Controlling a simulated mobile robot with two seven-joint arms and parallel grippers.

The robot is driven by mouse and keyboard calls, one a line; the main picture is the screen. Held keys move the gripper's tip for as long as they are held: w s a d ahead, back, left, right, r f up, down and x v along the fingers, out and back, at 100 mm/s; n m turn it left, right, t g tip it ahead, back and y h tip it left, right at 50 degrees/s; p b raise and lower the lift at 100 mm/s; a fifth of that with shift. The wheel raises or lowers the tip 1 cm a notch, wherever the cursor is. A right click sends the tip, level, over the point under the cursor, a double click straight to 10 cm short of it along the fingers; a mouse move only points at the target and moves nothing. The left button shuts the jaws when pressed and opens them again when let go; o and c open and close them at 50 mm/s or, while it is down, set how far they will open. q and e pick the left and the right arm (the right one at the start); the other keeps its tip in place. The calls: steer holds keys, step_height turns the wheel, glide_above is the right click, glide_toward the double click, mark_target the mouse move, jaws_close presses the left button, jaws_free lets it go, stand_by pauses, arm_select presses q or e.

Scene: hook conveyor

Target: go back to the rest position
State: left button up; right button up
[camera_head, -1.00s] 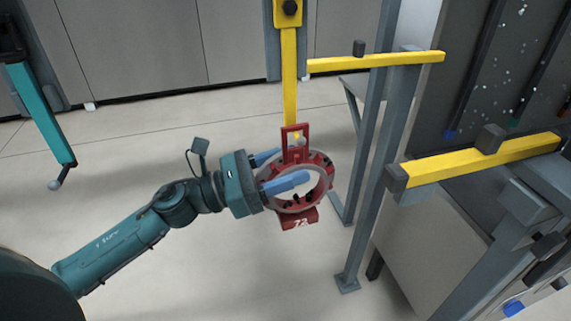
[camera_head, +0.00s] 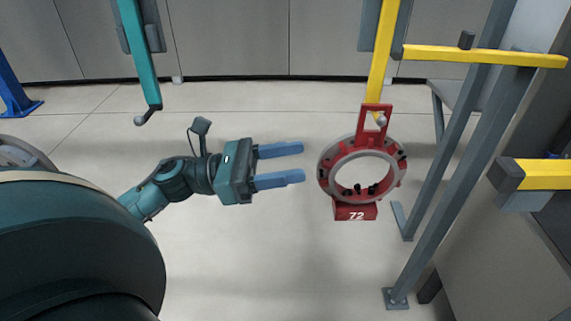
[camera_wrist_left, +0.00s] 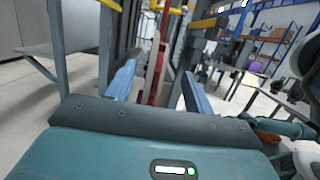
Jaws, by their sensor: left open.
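My left gripper (camera_head: 303,163) is open and empty, its two blue fingers pointing right in the head view. A red and grey ring part (camera_head: 327,176) with a tag marked 72 hangs from the end of a yellow hanger (camera_head: 381,68), to the right of the fingertips and apart from them. In the left wrist view the red part (camera_wrist_left: 157,75) shows edge-on ahead, between the open blue fingers (camera_wrist_left: 157,85). My right gripper is not seen in the head view.
A teal hanger (camera_head: 140,55) with an empty hook hangs at the upper left. A grey steel frame (camera_head: 450,165) with yellow bars (camera_head: 480,55) stands to the right of the ring part. Open floor (camera_head: 260,260) lies below the gripper.

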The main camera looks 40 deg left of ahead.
arm_select(q)
steer(key=shift+s+a, duration=0.1)
steer(key=shift+a, duration=0.05)
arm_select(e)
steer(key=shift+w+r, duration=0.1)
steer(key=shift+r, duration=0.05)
arm_select(q)
step_height(320, 180, down, 12)
steer(key=w+n+t+y+p, duration=0.2)
steer(key=n+t+y+p, duration=0.7)
steer(key=n, duration=1.9)
steer(key=s+d+f+n+g+y+b, duration=0.1)
steer(key=s+d+f+n+g, duration=0.3)
steer(key=n, duration=0.4)
steer(key=s+d+f+n+g+y+b, duration=0.1)
steer(key=s+d+f+n+g+y, duration=0.2)
steer(key=s+d+f+n+g, duration=0.2)
step_height(320, 180, down, 5)
steer(key=d+n+g, duration=0.1)
steer(key=n, duration=0.2)
steer(key=shift+s+r+y, duration=0.15)
steer(key=shift+r+y, duration=0.05)
steer(key=shift+y, duration=0.1)
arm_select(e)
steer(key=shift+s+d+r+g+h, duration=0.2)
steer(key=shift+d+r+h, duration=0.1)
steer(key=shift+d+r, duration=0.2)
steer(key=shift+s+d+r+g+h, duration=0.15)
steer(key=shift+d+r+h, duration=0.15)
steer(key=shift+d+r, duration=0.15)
